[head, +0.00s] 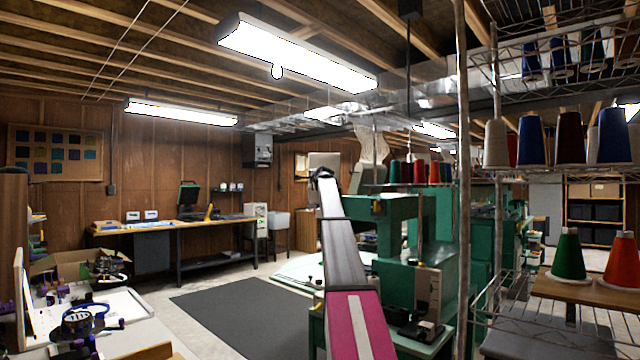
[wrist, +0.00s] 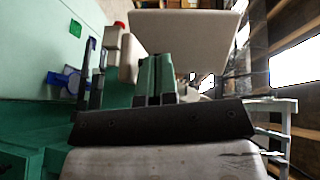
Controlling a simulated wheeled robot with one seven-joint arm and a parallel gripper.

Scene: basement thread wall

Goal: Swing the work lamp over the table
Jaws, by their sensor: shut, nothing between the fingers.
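My arm reaches forward in the head view, and the dark end with my gripper (head: 322,174) is small and partly hidden by the arm. In the wrist view my gripper (wrist: 157,62) has its two green fingers together with nothing between them. A pale flat panel (wrist: 190,38) stands just beyond the fingertips; I cannot tell whether they touch. A pale panel also shows behind my gripper in the head view (head: 324,160). I cannot make out the work lamp for certain in either view. The long work table (head: 180,224) stands against the back wall at left.
A green embroidery machine (head: 400,230) stands right of my arm. A metal post and wire rack with thread cones (head: 530,140) fill the right side. A cluttered white tray table (head: 125,308) is at front left. The dark floor mat (head: 235,310) is clear.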

